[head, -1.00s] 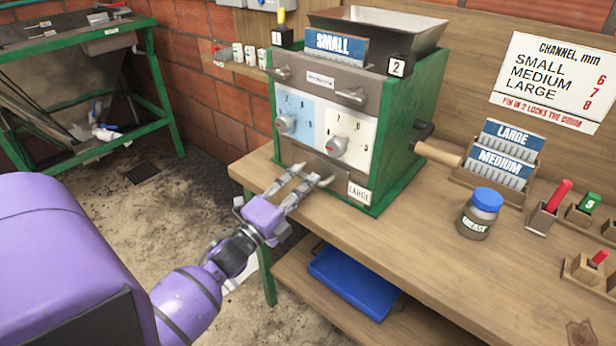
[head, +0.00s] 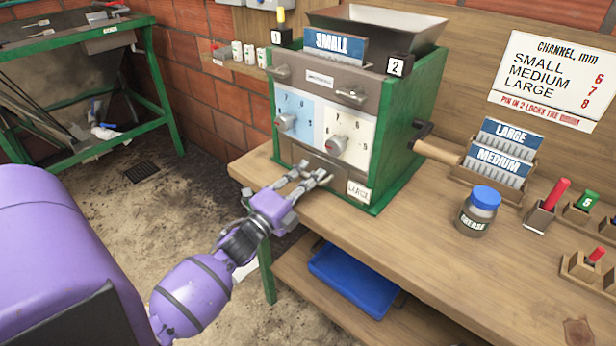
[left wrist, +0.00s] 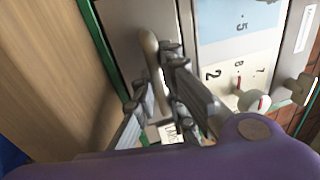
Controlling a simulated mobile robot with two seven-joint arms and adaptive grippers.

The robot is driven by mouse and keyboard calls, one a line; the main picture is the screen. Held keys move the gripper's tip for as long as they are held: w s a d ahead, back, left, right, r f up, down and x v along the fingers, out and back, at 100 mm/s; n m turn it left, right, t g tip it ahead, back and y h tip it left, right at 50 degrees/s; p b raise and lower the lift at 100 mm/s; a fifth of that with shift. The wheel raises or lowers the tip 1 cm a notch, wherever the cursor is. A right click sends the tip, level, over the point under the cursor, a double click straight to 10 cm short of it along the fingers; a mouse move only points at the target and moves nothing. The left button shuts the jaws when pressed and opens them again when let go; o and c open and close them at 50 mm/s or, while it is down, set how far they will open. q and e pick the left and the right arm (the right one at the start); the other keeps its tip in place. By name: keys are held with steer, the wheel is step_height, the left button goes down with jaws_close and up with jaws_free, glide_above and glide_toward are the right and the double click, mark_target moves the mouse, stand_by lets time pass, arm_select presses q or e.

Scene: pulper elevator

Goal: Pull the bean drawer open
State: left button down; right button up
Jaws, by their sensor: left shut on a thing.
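The green-sided pulper (head: 400,145) stands on the wooden bench. Its bean drawer front (head: 335,180) is the grey panel low on the machine, below the dials, with a LARGE tag (head: 358,190) at its right. My left gripper (head: 313,177) is at this panel. In the left wrist view the gripper (left wrist: 163,80) has its fingers closed on either side of the pale bar handle (left wrist: 152,55) on the grey panel. The fingers hide part of the handle. The drawer looks flush with the machine, though the arm covers some of its front. My right gripper is not in view.
A SMALL comb plate (head: 335,45) stands by the hopper on top. A crank with a wooden handle (head: 438,152) sticks out at the right. A grease jar (head: 478,212) and a rack of plates (head: 498,160) stand on the bench. A blue bin (head: 352,282) sits below.

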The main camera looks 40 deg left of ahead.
arm_select(q)
steer(key=r+p+v, duration=0.1)
steer(key=r+v, duration=0.1)
steer(key=v, duration=0.8)
steer(key=shift+s+p, duration=0.4)
steer(key=c, duration=1.8)
jaws_free()
steer(key=v, duration=1.2)
steer(key=shift+a, duration=0.1)
